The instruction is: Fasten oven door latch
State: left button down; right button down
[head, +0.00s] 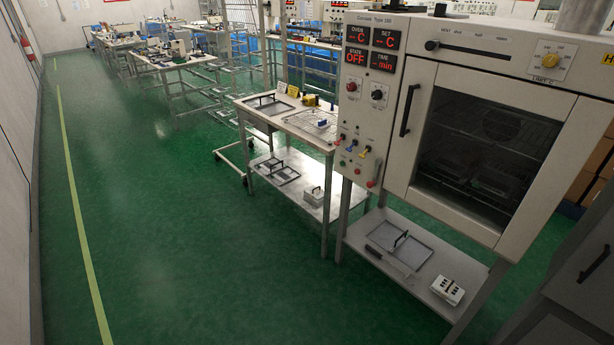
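The oven (366,150) is a large pale cabinet on a metal stand at the right. Its door (425,80) has a dark window (490,135) with wire racks and trays showing inside. The door appears to lie against the oven front; whether it is latched I cannot tell. A black upright bar handle (410,110) is at the door's left side. No part plainly identifiable as a separate latch shows. Neither of my grippers is in view.
A steel cart (290,135) with trays stands left of the oven. The stand's lower shelf (415,265) holds a tray and small items. A grey cabinet (580,290) is at the lower right. Green floor (170,240) is clear in front and left.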

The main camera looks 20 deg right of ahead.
aim_at(370, 185)
jog(key=u, duration=0.25)
jog(key=i, duration=1.45)
jog(key=z, duration=0.6)
